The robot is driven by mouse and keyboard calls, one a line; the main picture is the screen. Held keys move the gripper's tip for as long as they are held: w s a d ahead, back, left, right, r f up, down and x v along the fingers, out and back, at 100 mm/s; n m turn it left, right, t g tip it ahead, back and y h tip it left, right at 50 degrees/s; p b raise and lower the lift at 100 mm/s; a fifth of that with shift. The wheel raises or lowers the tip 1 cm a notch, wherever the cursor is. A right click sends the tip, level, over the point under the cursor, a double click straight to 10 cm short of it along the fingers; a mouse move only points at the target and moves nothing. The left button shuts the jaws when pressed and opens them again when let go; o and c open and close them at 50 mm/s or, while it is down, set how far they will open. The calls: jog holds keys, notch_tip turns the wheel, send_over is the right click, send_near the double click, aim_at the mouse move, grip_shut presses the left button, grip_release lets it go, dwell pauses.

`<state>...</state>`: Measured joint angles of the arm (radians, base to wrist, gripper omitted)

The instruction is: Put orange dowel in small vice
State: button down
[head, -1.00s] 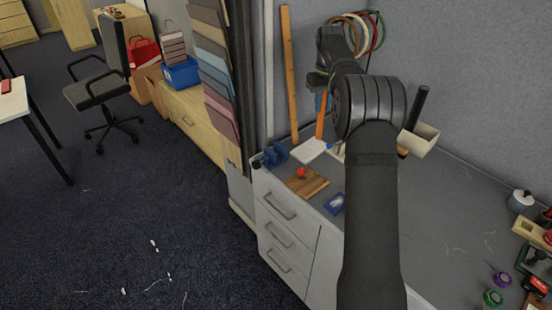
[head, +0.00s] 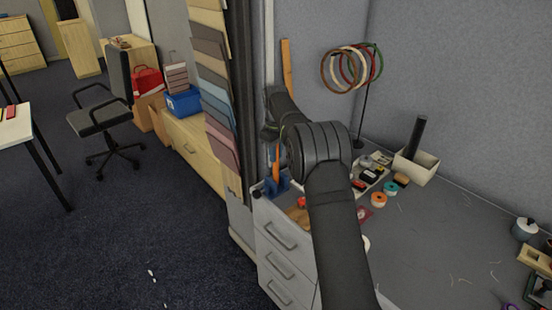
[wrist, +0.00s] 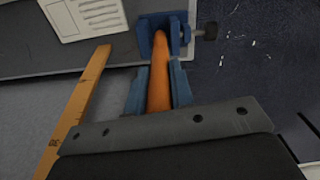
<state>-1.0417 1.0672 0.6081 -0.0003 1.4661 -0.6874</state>
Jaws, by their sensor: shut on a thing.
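The blue small vice (head: 277,187) stands at the table's left corner in the head view, and in the wrist view (wrist: 145,36) its jaws are parted. The orange dowel (head: 277,156) stands upright over the vice. In the wrist view, the blue fingers of my gripper (wrist: 157,88) are shut on the dowel (wrist: 158,78), one on each side. The dowel's far end is at the vice jaws and appears to be between them. I cannot tell how deep it sits. My arm hides most of the gripper in the head view.
A wooden ruler (wrist: 78,105) is left of the gripper in the wrist view. A white printed sheet (wrist: 88,15) lies near the vice. A wooden board (head: 298,214) with a red item is in front of the vice. The table's edge is right beside it.

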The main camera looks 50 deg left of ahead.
jog(key=shift+f, duration=0.8)
jog(key=c, duration=1.3)
grip_release()
jog(key=shift+f, duration=0.1)
jog(key=shift+o, duration=0.2)
notch_tip(320, 180, up, 12)
jog(key=shift+r, duration=0.2)
jog(key=shift+f, duration=0.1)
